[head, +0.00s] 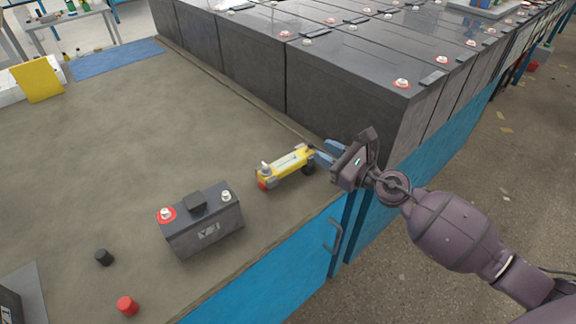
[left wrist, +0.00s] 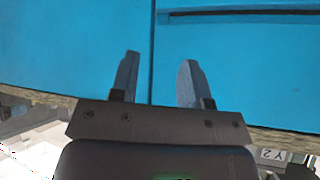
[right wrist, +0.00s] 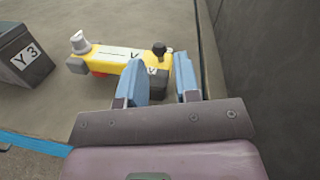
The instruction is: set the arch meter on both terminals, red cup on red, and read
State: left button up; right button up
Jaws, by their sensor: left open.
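The yellow arch meter (head: 287,164) has a red cup (head: 263,184) at its left end and a black cup (head: 308,169) at its right end. A small battery (head: 205,230) stands on the bench with a red-ringed terminal (head: 167,214) at left and a plain terminal (head: 226,196) at right. My right gripper (head: 320,156) is at the meter's right end. In the right wrist view its fingers (right wrist: 158,70) overlap the meter (right wrist: 105,58) with a gap between them; whether they grip is unclear. My left gripper (left wrist: 157,70) is open and empty before blue panels.
A black cap (head: 104,257) and a red cap (head: 127,305) stand on the bench left of the battery. A row of large dark batteries (head: 340,100) stands behind the meter. The bench top (head: 130,140) is clear toward the blue mat (head: 118,58).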

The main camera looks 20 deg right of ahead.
aim_at(311, 143)
jog(key=shift+x, duration=2.4)
jog(key=shift+f, duration=0.1)
grip_shut()
